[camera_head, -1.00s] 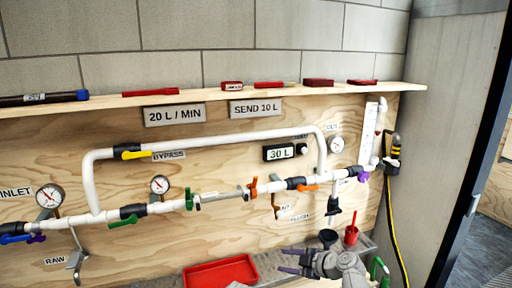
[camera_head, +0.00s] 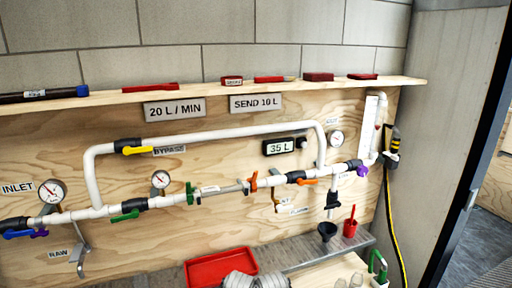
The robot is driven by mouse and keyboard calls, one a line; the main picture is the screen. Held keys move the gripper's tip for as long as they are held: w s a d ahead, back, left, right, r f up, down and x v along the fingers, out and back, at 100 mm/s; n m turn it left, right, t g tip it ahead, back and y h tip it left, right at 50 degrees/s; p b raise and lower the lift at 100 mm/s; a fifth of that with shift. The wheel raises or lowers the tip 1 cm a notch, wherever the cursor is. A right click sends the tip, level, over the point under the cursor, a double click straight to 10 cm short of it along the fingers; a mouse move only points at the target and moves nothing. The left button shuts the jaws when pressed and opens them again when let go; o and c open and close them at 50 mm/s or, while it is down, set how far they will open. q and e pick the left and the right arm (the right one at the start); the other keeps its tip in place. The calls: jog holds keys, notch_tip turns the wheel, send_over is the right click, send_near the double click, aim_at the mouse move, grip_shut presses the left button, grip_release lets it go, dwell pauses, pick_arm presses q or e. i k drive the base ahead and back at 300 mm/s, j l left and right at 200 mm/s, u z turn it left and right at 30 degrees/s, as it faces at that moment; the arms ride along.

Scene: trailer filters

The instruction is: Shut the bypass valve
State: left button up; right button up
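The bypass valve (camera_head: 128,146) sits at the left end of the upper white pipe loop, a black body just left of the BYPASS label (camera_head: 169,149). Its yellow handle (camera_head: 138,150) points right and lies nearly along the pipe. Nothing touches it. Neither gripper's fingers are in view.
The lower pipe carries green (camera_head: 125,216), orange (camera_head: 253,181) and other coloured handles, plus gauges (camera_head: 52,191). A display (camera_head: 285,147) reads 35 L. A shelf (camera_head: 215,93) runs above. A red tray (camera_head: 222,266) and funnel (camera_head: 327,231) stand below. The board around the yellow handle is clear.

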aim_at(127, 150)
jog(key=i+l+z, duration=0.35)
jog(key=i, duration=0.15)
jog(key=k+u, duration=0.1)
jog(key=u, duration=1.4)
